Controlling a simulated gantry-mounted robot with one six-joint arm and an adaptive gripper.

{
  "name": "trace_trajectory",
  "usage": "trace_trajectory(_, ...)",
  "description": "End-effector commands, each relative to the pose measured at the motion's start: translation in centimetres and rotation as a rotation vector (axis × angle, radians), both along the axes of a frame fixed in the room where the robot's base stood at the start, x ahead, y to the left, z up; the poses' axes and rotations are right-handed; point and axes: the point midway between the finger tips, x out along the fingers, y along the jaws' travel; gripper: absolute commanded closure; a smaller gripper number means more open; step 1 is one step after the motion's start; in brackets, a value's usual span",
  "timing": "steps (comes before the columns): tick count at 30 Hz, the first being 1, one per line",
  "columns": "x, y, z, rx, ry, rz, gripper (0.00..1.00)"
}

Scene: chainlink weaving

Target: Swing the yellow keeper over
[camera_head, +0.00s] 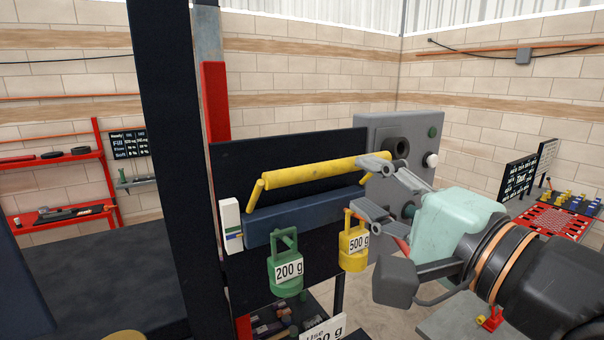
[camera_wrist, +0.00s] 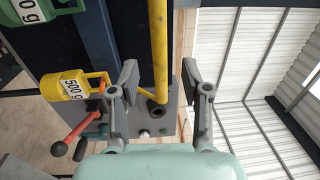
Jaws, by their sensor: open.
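The yellow keeper (camera_head: 315,171) is a long bar with short bent ends. In the head view it lies across the upper part of a dark frame, above a blue beam (camera_head: 300,215). In the wrist view it (camera_wrist: 159,45) runs down the picture between my two fingers. My gripper (camera_head: 366,186) is open at the keeper's right end. One finger is above and one below in the head view, with the upper one overlapping the bar's end. The fingers (camera_wrist: 159,66) stand apart on either side of the bar in the wrist view, with gaps. Depth contact cannot be told.
A grey plate with knobs (camera_head: 425,128) stands behind my gripper. A red-handled lever (camera_wrist: 80,130) shows in the wrist view.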

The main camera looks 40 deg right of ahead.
Motion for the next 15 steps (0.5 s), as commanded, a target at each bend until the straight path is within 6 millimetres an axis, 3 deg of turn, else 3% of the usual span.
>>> trace_trajectory(15,7.4,-1.1,0.5,0.000,0.002,0.001,0.53)
